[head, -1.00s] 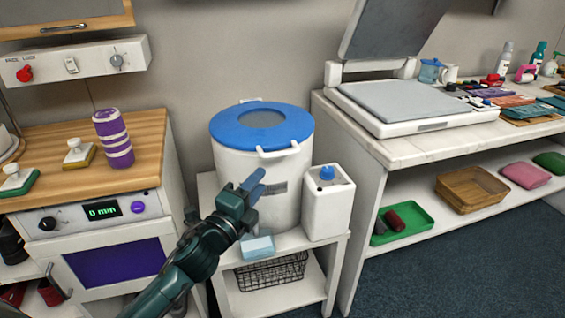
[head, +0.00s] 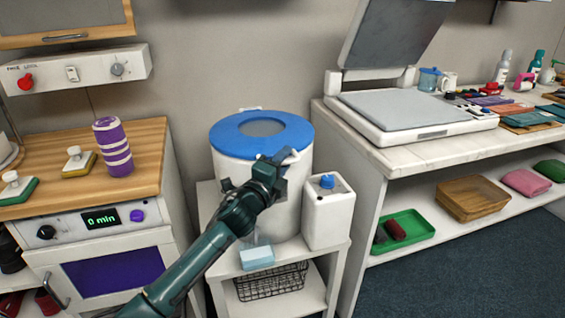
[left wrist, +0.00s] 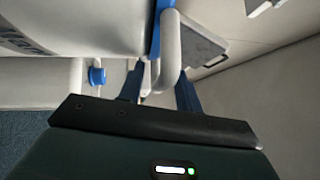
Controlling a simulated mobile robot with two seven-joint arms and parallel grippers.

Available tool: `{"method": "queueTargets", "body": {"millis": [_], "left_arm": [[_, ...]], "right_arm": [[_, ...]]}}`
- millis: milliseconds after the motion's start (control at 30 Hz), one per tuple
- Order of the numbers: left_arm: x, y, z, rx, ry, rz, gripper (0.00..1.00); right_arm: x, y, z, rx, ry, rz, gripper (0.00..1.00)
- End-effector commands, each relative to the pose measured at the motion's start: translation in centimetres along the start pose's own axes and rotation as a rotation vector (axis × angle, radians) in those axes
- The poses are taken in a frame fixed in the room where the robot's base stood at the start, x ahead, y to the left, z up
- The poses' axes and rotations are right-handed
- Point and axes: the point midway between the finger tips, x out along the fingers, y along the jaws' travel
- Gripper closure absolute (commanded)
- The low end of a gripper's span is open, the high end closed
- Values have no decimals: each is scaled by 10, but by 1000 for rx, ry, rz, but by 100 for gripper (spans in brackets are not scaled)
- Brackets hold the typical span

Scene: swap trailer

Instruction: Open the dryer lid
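The dryer is a white drum (head: 233,185) with a round blue lid (head: 225,138), which lies closed on top. A white loop handle (head: 291,157) sticks out from the lid's front right edge. My left gripper (head: 279,158) is at this handle. In the left wrist view the two blue fingers of the gripper (left wrist: 161,88) stand apart, with the white handle (left wrist: 170,45) between them; I see a gap beside the handle. The blue lid edge (left wrist: 156,38) shows just behind it. My right gripper is in neither view.
A light blue block (head: 257,257) lies on the stand in front. A counter with a purple striped roll (head: 113,147) is left; a flat press with raised cover (head: 410,115) is right.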

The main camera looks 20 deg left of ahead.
Motion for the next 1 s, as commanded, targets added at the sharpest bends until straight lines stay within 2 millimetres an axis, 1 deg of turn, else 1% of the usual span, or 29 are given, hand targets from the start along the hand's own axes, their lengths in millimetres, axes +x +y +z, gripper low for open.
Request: {"method": "queueTargets", "body": {"millis": [67, 467, 867, 1000], "left_arm": [[0, 0, 0, 0, 0, 0, 66], [0, 0, 0, 0, 0, 0, 99], [-1, 0, 0, 0, 0, 0, 100], [0, -4, 1, -4, 0, 4, 100]], "right_arm": [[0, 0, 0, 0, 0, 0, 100], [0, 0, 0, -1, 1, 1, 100], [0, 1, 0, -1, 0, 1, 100], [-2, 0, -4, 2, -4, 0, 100]]}}
